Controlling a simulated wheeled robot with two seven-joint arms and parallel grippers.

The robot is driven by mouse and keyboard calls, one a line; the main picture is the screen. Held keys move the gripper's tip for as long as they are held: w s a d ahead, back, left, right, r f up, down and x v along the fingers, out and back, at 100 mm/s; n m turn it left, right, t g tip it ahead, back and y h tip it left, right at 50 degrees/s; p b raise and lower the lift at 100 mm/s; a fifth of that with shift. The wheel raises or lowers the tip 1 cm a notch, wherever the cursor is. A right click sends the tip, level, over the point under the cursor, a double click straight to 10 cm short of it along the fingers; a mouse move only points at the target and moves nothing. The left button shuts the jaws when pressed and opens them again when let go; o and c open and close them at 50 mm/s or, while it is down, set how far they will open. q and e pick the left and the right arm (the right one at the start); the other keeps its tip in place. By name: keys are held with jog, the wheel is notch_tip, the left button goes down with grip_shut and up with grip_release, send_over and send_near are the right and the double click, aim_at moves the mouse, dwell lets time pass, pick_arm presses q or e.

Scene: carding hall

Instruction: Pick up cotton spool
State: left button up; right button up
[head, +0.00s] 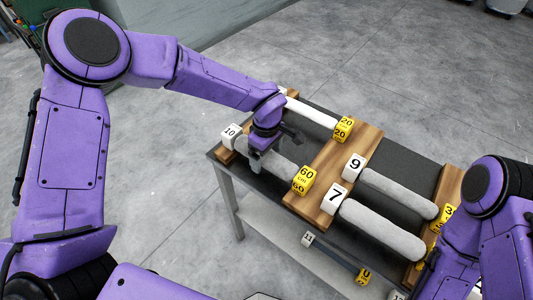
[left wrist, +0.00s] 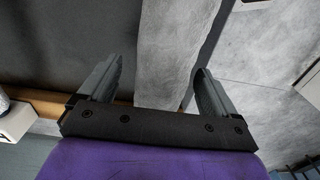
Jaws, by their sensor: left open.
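A grey-white cotton spool (head: 280,168) lies on the dark table top between a white block marked 10 and a yellow block marked 60. Other spools (head: 383,230) lie on the table to the right. My right arm shows at the right, but its gripper is not visible.
The table (head: 400,150) has wooden rests (head: 322,185) under the spool ends. A white spool (head: 312,113) lies behind, with a yellow block marked 20. A lower shelf (head: 270,235) holds a dark bar with blocks.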

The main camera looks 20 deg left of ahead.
pick_arm(q)
jog(key=shift+s+a+f, duration=0.1)
jog(key=shift+f, duration=0.35)
jog(key=c, duration=1.2)
jog(key=shift+r, duration=0.1)
